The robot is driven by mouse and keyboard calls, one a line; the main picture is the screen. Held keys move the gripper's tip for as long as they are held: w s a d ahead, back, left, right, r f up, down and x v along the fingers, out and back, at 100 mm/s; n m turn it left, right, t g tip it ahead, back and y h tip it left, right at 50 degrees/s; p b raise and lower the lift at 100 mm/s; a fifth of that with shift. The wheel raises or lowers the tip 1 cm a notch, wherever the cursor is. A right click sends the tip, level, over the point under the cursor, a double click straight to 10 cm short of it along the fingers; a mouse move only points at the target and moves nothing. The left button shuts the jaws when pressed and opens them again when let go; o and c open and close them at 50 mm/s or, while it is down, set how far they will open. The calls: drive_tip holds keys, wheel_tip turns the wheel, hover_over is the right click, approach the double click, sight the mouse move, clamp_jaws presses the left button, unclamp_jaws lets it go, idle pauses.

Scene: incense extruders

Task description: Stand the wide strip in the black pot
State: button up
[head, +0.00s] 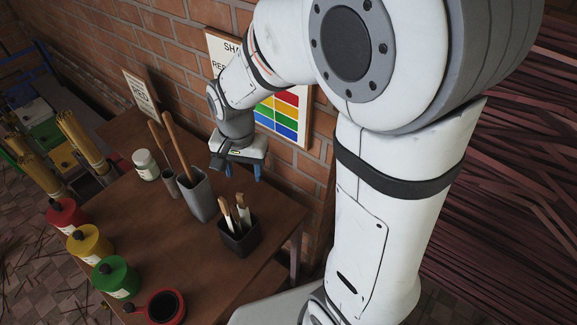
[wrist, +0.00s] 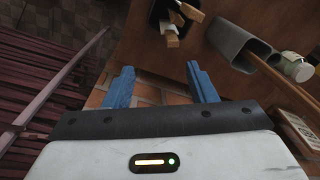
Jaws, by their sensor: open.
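The black pot (head: 239,241) stands near the table's right edge in the head view and holds a few short brown and whitish pieces (head: 243,210). It also shows at the top of the wrist view (wrist: 155,16). Behind it to the left, a taller grey pot (head: 200,198) holds a long wooden strip (head: 181,155). A second wooden strip (head: 160,141) leans in a small grey cup (head: 169,183). I cannot tell for sure which piece is the wide strip. My gripper (head: 236,168) is open and empty, above the back of the table; its blue fingers (wrist: 162,86) are apart.
A white jar (head: 146,165) stands beside the small cup. Red, yellow and green canisters (head: 89,245) and a red-rimmed dish (head: 164,306) line the table's left and front. A brick wall with a colour chart (head: 280,112) rises close behind my gripper. The table's centre is clear.

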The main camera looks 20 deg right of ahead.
drive_tip(key=s+d+r+n+t, duration=0.3)
drive_tip(key=s+d+r+n, duration=0.2)
drive_tip(key=s+d+r, duration=0.4)
drive_tip(key=s+r, duration=0.1)
drive_tip(key=s, duration=0.2)
drive_tip(key=shift+d+r+n, duration=0.15)
drive_tip(key=shift+n, duration=0.25)
drive_tip(key=shift+w, duration=0.1)
